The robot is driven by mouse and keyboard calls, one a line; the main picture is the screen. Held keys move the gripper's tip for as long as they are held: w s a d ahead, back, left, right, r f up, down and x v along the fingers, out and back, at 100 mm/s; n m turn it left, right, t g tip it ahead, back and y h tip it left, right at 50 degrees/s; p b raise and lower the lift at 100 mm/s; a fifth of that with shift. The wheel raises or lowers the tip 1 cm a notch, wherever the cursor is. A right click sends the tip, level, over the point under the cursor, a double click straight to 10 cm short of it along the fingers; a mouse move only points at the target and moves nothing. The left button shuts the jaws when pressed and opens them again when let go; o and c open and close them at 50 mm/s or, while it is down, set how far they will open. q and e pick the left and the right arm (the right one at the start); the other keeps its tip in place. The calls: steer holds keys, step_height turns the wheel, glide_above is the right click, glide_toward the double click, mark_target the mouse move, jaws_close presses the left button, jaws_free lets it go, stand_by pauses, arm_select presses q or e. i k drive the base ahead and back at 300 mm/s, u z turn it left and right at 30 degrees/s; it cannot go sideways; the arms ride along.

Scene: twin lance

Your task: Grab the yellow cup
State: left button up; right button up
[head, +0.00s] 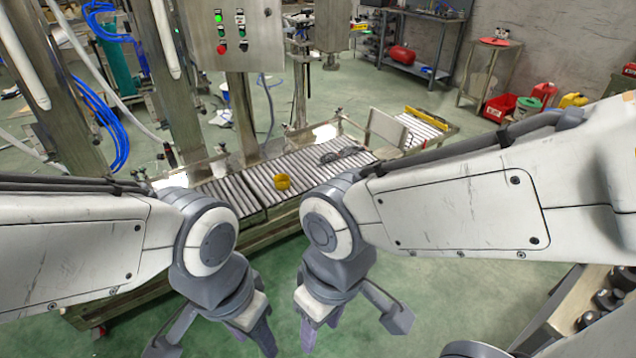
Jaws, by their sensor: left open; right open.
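The yellow cup (282,183) is small and round. It rests on the roller conveyor (232,195), between and beyond my two wrists in the head view. My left gripper (222,340) is open and points down in front of the conveyor. My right gripper (352,325) is open and points down to the right of it. Both grippers are empty and apart from the cup. The fingertips are partly cut off or hard to make out at the bottom of the picture.
A control box (236,38) on metal posts stands behind the conveyor. A dark coiled item (330,157) lies on the rollers right of the cup. A grey panel (386,132) stands farther right. A workbench (415,68) and a red bin (500,107) are at the back right.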

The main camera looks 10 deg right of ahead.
mark_target(282, 182)
steer(key=z, duration=0.4)
steer(key=i, duration=2)
steer(key=u, duration=0.7)
steer(key=i, duration=0.9)
steer(key=u, duration=0.45)
